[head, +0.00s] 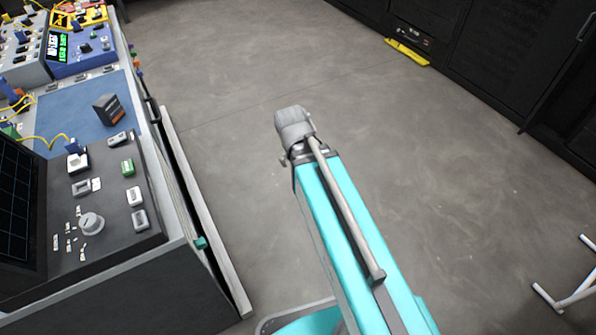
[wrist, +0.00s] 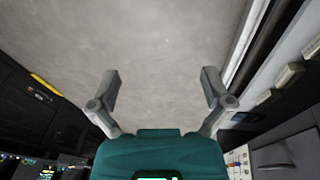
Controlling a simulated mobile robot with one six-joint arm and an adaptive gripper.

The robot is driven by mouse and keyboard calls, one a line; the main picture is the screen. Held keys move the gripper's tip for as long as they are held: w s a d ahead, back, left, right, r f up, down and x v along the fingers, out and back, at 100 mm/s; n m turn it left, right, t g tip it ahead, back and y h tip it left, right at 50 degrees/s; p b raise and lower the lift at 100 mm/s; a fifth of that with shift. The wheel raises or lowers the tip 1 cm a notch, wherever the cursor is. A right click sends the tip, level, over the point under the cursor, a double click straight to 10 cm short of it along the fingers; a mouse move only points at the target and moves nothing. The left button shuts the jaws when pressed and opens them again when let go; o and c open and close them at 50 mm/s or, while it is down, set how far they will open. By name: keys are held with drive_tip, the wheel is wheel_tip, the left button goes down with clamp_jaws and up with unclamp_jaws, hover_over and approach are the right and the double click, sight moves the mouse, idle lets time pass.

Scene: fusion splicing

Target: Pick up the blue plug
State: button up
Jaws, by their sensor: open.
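Several blue plugs show in the head view. One blue plug (head: 74,147) with a yellow cable sits at the upper left of the dark control panel. Another blue plug (head: 10,91) with yellow cables is at the left edge. I cannot tell which one the task means. My gripper (wrist: 160,82) is open and empty in the wrist view, its two fingers spread wide over bare grey floor. It is apart from the plugs, and no blue plug can be made out between the fingers. The gripper itself cannot be made out in the head view.
The dark panel (head: 110,222) has a round knob (head: 91,224) and several sockets. Behind it are a blue mat (head: 83,105) with a small dark block (head: 109,109) and a blue instrument (head: 84,50). Open floor (head: 230,80) lies right of the bench. Dark cabinets (head: 500,50) stand at the far right.

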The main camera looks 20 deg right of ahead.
drive_tip(key=s, duration=0.1)
drive_tip(key=s+m+g+y, duration=0.1)
drive_tip(key=s, duration=0.1)
drive_tip(key=s+a+m+g, duration=0.1)
drive_tip(key=shift+s+f, duration=0.25)
drive_tip(key=shift+s, duration=0.1)
drive_tip(key=shift+c, duration=0.3)
drive_tip(key=shift+r, duration=0.2)
drive_tip(key=c, duration=0.4)
wheel_tip(320, 180, up, 23)
drive_tip(key=p, duration=2.3)
drive_tip(key=shift+f, duration=0.1)
drive_tip(key=shift+c, duration=0.7)
drive_tip(key=shift+s, duration=0.1)
